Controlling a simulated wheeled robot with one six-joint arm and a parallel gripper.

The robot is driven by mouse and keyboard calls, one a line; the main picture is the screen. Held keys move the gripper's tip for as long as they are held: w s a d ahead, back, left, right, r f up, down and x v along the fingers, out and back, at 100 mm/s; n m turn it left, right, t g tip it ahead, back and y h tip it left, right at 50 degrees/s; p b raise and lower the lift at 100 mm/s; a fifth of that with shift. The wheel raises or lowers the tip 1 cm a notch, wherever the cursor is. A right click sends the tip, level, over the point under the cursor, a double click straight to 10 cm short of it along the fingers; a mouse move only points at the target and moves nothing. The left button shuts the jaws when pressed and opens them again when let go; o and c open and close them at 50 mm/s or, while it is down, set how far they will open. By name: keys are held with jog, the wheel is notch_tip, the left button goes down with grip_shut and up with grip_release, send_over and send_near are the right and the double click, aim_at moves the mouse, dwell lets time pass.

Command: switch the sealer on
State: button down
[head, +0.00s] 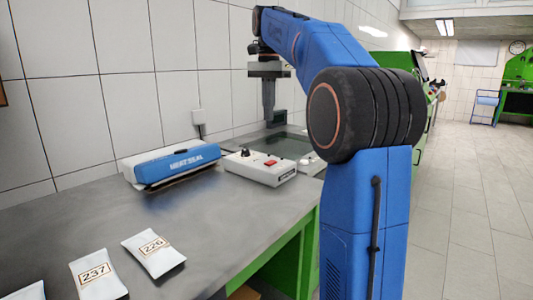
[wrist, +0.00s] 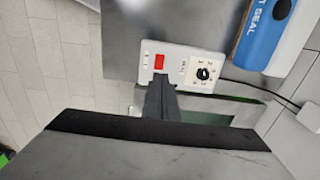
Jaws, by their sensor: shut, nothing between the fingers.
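The heat sealer (head: 171,166), white with a blue "HEAT SEAL" bar, sits on the bench against the wall. Its blue bar shows at the upper right of the wrist view (wrist: 270,22). A white control box (head: 258,171) stands to its right, with a black knob (head: 245,153) and a red switch (head: 271,163). In the wrist view the box (wrist: 182,82), red switch (wrist: 159,62) and knob (wrist: 203,73) are clear. My gripper (head: 269,124) is shut and empty, pointing down above the far side of the box. In the wrist view its fingertips (wrist: 160,79) appear just beside the red switch, apparently above the box; contact cannot be told.
White pouches labelled 226 (head: 153,253) and 237 (head: 97,275) lie on the grey bench (head: 200,222) in front, with another pouch at the left edge. A dark greenish panel (head: 285,147) lies behind the box. A cable (wrist: 264,91) runs from the box area towards the wall.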

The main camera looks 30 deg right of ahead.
aim_at(271, 161)
dwell(0.3)
notch_tip(271, 161, down, 14)
jog(key=shift+f, duration=0.1)
dwell(0.6)
jog(key=shift+s+a+f+h, duration=0.1)
jog(key=shift+f+h, duration=0.05)
jog(key=shift+h, duration=0.15)
dwell(0.3)
jog(key=shift+w+d+r, duration=0.1)
jog(key=shift+w+d, duration=0.05)
jog(key=shift+d, duration=0.25)
jog(key=shift+w+d+r, duration=0.1)
jog(key=shift+w+d, duration=0.05)
jog(key=shift+d, duration=0.25)
jog(key=shift+r, duration=0.1)
notch_tip(271, 161, up, 14)
jog(key=a, duration=0.1)
jog(key=shift+s+a, duration=0.15)
jog(key=shift+s, duration=0.05)
